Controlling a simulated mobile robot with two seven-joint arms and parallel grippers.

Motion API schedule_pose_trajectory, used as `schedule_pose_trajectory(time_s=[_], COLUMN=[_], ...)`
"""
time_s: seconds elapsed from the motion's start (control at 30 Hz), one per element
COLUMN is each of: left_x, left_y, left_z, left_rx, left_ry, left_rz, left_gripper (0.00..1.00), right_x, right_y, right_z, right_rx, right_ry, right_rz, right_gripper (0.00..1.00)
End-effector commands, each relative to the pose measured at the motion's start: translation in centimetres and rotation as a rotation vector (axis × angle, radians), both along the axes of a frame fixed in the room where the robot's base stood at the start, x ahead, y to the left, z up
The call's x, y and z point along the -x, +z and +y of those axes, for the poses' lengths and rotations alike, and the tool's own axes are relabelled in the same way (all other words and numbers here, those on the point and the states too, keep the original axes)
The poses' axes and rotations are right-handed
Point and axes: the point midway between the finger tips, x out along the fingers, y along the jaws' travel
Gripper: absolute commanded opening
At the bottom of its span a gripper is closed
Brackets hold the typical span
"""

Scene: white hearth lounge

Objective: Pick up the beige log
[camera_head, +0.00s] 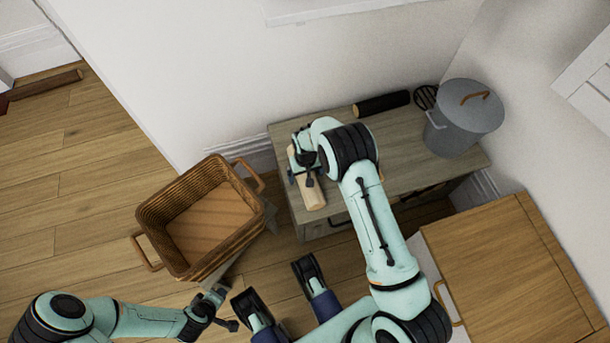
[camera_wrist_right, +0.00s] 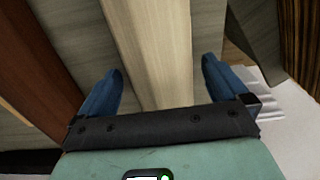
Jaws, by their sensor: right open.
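The beige log (camera_head: 314,194) lies on the grey wooden bench (camera_head: 405,165), near its left end, partly hidden under my right wrist. My right gripper (camera_head: 302,179) is over the log, with its fingers apart. In the right wrist view, the beige log (camera_wrist_right: 156,50) runs between the two blue fingers of the right gripper (camera_wrist_right: 164,85), with a visible gap on each side. My left gripper (camera_head: 227,309) is low at the bottom left, away from the bench, with its fingers apart and empty.
An empty wicker basket (camera_head: 205,270) stands left of the bench. A black log (camera_head: 382,103) and a grey lidded bucket (camera_head: 465,120) are at the bench's back and right. In the wrist view, a reddish-brown piece (camera_wrist_right: 35,60) lies left of the log. A wooden cabinet (camera_head: 515,260) is at right.

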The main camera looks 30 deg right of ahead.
Motion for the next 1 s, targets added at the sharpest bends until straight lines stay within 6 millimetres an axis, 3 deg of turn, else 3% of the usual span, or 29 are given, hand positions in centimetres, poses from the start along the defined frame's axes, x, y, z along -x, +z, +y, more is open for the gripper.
schedule_pose_trajectory(time_s=[0.07,0.3,0.33,0.73,0.87,1.0], left_x=[0.0,0.0,0.0,0.2,0.4,1.3], left_y=[0.0,0.1,0.1,0.4,1.0,1.9], left_z=[0.0,0.0,0.0,-0.2,-0.4,-1.0], left_rx=[0.0,0.0,0.0,0.003,0.009,0.023], left_ry=[0.0,0.0,0.0,-0.004,-0.008,-0.02], left_rz=[0.0,0.001,0.001,0.003,0.006,0.031], left_gripper=[0.43,0.43,0.43,0.43,0.43,0.43], right_x=[0.0,0.0,-0.1,-0.1,-0.2,-0.2], right_y=[0.1,0.1,0.2,1.1,2.8,5.8], right_z=[0.0,0.0,0.0,0.0,0.0,0.0], right_rx=[0.0,0.0,0.0,0.0,0.0,0.0], right_ry=[0.0,0.001,0.0,0.001,0.001,0.001], right_rz=[0.0,0.0,-0.002,-0.002,-0.005,-0.006], right_gripper=[0.97,0.19,0.13,0.13,0.13,0.13])
